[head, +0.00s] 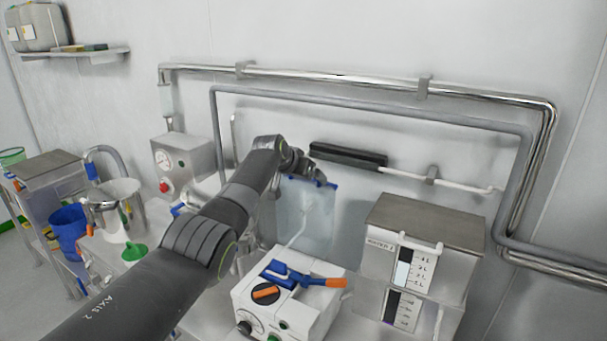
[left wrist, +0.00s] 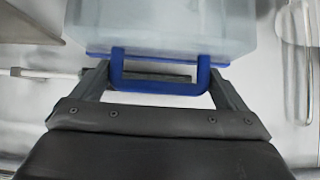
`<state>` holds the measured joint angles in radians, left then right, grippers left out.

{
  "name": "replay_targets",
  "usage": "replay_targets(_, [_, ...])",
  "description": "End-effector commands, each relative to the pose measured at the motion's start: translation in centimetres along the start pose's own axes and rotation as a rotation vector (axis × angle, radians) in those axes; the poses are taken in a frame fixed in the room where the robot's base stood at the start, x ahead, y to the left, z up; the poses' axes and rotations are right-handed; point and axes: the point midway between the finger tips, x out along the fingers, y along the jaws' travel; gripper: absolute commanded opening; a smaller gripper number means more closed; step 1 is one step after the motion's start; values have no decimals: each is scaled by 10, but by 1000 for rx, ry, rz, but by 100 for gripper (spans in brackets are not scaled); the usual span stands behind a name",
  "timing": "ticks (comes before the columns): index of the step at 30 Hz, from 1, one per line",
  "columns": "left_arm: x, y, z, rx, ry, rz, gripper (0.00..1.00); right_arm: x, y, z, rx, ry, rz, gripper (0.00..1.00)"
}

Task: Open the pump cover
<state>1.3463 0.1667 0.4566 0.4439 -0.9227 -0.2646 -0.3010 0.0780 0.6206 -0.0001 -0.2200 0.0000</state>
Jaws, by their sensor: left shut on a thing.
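The pump is a white box (head: 290,305) at the lower middle of the head view, with knobs on its front. A blue piece with an orange lever (head: 325,282) lies across its top; I cannot tell whether this cover is latched. My left gripper (head: 308,178) is above and behind the pump, apart from it. A pale tube runs from the bag towards the pump. My right gripper is not in view.
A two-tier grey cabinet (head: 425,225) with level scales stands right of the pump. Metal pipes (head: 380,86) and a dark bar (head: 348,156) run along the wall behind. A gauge box (head: 180,160), a green funnel (head: 133,252) and a blue bin (head: 68,228) are at left.

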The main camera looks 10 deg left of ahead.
Motion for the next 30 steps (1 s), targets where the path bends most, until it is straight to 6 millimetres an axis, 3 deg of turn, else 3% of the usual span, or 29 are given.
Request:
replay_targets(1, [-5,-1,-8,6,17,-5,53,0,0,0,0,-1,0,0])
replay_targets(5, [-5,-1,-9,6,18,-5,53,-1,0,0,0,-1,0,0])
replay_targets(6, [-5,-1,-9,6,18,-5,98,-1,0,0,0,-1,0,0])
replay_targets(7, [-5,-1,-9,6,17,-5,100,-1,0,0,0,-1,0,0])
replay_targets(19, [-5,0,-3,3,7,0,100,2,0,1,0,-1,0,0])
replay_targets(30, [-29,-1,-1,3,7,-2,100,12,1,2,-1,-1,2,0])
